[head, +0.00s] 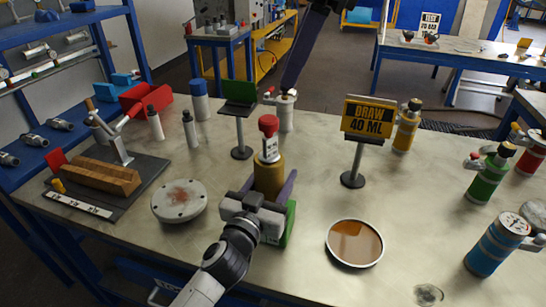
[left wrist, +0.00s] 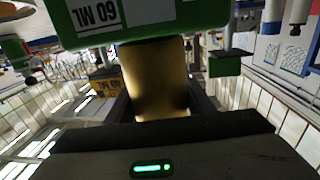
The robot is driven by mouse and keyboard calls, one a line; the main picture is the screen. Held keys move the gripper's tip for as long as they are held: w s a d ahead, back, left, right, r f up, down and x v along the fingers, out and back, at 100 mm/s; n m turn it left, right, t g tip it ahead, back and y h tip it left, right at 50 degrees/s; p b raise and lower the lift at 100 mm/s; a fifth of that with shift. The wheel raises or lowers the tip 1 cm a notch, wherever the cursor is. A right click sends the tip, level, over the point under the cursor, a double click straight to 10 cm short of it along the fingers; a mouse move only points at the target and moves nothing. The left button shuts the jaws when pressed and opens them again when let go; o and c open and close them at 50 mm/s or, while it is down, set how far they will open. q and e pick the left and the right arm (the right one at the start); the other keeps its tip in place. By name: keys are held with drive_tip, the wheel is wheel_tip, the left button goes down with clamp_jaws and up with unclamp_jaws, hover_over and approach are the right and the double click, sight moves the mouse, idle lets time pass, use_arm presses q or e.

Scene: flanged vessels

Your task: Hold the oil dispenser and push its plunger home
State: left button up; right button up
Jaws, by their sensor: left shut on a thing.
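The oil dispenser (head: 268,178) stands upright on the bench, with a gold body, a pale labelled upper part and a green foot. Its red plunger knob (head: 268,124) is on top. My left gripper (head: 268,190) is shut around the gold body. The left wrist view, upside down, shows the gold body (left wrist: 160,80) between the dark fingers, close to the green foot with its "60 ML" label (left wrist: 130,14). My right gripper's dark fingers (head: 290,82) reach down from the top edge, apart from the knob in the picture, and look closed and empty. Their height is unclear.
A yellow "DRAW 40 ML" sign (head: 368,118) and a brown-filled dish (head: 355,243) stand to the right. A round flanged lid (head: 179,201) lies left. A green sign (head: 239,94) stands behind. Gold, green and blue dispensers (head: 492,245) line the right side.

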drive_tip(key=o, duration=0.3)
drive_tip(key=shift+o, duration=0.6)
drive_tip(key=shift+n+y, duration=0.4)
drive_tip(key=shift+y, duration=0.3)
drive_tip(key=x, duration=0.6)
drive_tip(key=shift+s+a+r, duration=0.1)
drive_tip(key=shift+s+a, duration=0.1)
drive_tip(key=shift+a, duration=0.05)
drive_tip(key=s+a+f+y, duration=0.1)
drive_tip(key=a+f+y, duration=0.2)
drive_tip(key=a+f, duration=0.1)
drive_tip(key=m+t+y, duration=0.6)
drive_tip(key=t, duration=0.4)
approach(274, 120)
drive_tip(key=w+a+f, duration=0.1)
drive_tip(key=w+a, duration=0.1)
drive_tip(key=x, duration=1.2)
drive_tip(key=shift+s, duration=0.25)
drive_tip(key=shift+a, duration=0.15)
drive_tip(key=shift+c, duration=0.5)
